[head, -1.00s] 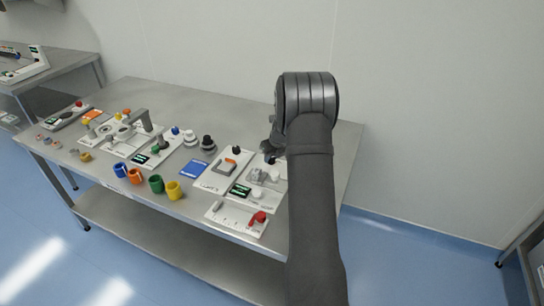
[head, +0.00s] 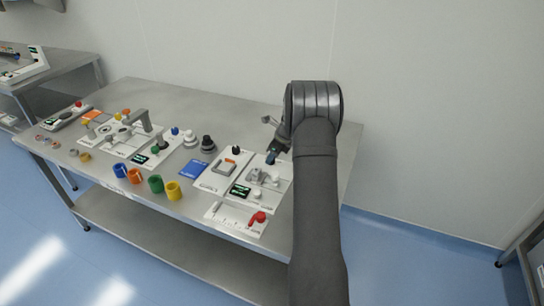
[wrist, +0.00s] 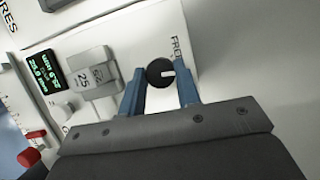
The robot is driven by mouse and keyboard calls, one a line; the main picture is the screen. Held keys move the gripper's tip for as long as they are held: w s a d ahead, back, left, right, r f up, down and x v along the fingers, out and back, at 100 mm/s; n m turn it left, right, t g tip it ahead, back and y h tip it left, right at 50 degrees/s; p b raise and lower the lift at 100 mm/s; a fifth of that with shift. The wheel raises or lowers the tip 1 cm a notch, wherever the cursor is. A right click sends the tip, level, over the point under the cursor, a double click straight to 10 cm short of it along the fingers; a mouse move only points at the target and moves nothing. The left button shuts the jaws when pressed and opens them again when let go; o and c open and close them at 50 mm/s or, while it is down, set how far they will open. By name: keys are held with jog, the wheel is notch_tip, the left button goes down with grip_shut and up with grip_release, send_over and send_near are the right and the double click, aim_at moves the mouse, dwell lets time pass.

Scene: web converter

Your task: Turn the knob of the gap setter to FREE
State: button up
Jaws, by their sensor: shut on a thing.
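The gap setter's white panel (head: 274,203) is at the right end of the table in the head view. Its round black knob (wrist: 160,72) with a white pointer mark shows in the wrist view, the mark pointing right. Lettering that seems to begin "FRE" (wrist: 177,48) is printed above and right of the knob, partly cut off by the viewing angle. My gripper (wrist: 161,77) is shut on the knob, one blue finger on each side. In the head view my gripper (head: 271,157) is at the panel's back and hides the knob.
A grey block marked 25 (wrist: 93,73) and a green-lit display (wrist: 52,69) are left of the knob. A red-handled part (head: 257,217) lies at the front. Coloured cups (head: 155,184) and other panels stand to the left. The table behind is clear.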

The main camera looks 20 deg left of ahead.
jog(key=n+g, duration=0.1)
jog(key=n, duration=0.3)
jog(key=shift+w+n+g, duration=0.15)
jog(key=shift+n+g, duration=0.15)
jog(key=shift+g, duration=0.1)
jog(key=shift+w+n+g+h, duration=0.1)
jog(key=shift+n+g+h, duration=0.25)
jog(key=shift+n, duration=0.8)
jog(key=shift+n+g+h, duration=0.35)
jog(key=shift+n, duration=0.8)
jog(key=o, duration=1)
jog(key=shift+a, duration=0.1)
jog(key=shift+r, duration=0.1)
jog(key=v, duration=1.7)
jog(key=shift+w+r, duration=0.1)
jog(key=shift+w, duration=0.1)
